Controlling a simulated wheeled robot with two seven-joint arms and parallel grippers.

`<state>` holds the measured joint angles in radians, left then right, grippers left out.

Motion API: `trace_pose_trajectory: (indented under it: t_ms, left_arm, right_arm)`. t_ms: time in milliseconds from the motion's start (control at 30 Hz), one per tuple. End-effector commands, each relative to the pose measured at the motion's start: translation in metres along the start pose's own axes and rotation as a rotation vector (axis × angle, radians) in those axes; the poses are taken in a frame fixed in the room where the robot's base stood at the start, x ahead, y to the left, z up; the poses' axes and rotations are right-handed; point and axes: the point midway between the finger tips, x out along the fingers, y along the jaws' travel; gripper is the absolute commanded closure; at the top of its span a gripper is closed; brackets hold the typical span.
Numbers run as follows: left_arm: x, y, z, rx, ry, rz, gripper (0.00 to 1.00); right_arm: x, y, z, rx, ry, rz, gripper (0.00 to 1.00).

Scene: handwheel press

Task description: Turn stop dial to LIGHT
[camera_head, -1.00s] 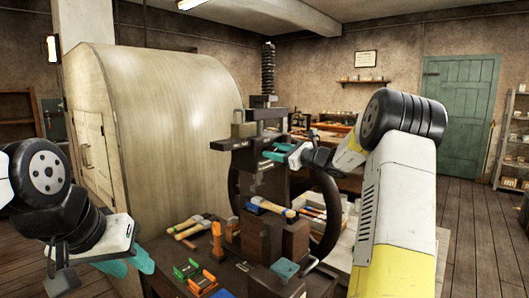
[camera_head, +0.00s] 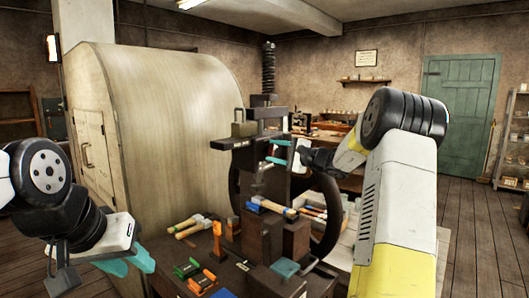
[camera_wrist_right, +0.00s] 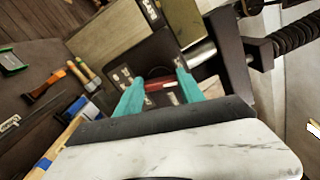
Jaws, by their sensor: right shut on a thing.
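The press (camera_head: 262,182) stands on the bench in the middle of the head view. Its stop dial (camera_wrist_right: 161,85), with a red bar across a dark round face, shows in the right wrist view between my teal fingertips. White markings surround the dial; they are too small to read, so I cannot tell its setting. My right gripper (camera_head: 271,151) is shut on the dial, and it also shows in the right wrist view (camera_wrist_right: 160,88). In the head view its fingers lie one above the other. My left gripper (camera_head: 124,263) is open and empty at the lower left, away from the press.
The dark handwheel (camera_head: 328,215) stands behind the press at right. Hammers (camera_head: 187,225), an orange clamp (camera_head: 202,281) and a green clamp (camera_head: 187,269) lie on the bench front. A blue-handled tool (camera_head: 272,207) rests on dark blocks. A big rounded cabinet (camera_head: 175,130) stands left.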

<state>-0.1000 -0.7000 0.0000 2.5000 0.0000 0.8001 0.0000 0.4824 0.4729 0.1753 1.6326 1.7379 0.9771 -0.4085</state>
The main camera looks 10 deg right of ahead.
Motion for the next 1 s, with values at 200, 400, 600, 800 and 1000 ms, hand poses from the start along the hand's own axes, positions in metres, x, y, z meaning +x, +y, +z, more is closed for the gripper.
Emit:
trace_pose_trajectory:
  t_ms: [200,400,600,800,1000]
  left_arm:
    - [0.0000,0.0000,0.0000,0.000,0.000,0.000,0.64]
    - [0.0000,0.0000,0.0000,0.000,0.000,0.000,0.64]
    - [0.0000,0.0000,0.0000,0.000,0.000,0.000,0.64]
    - [0.0000,0.0000,0.0000,0.000,0.000,0.000,0.64]
    - [0.0000,0.0000,0.0000,0.000,0.000,0.000,0.64]
  right_arm:
    - [-0.0004,0.0015,-0.0005,-0.152,0.001,0.001,0.95]
    - [-0.0004,0.0020,-0.0007,-0.246,0.001,0.001,0.95]
    - [-0.0004,0.0024,-0.0008,-0.294,0.001,0.002,0.95]
    - [-0.0004,0.0026,-0.0008,-0.308,0.000,0.002,0.95]
    - [-0.0005,0.0027,-0.0008,-0.308,0.000,0.003,0.95]
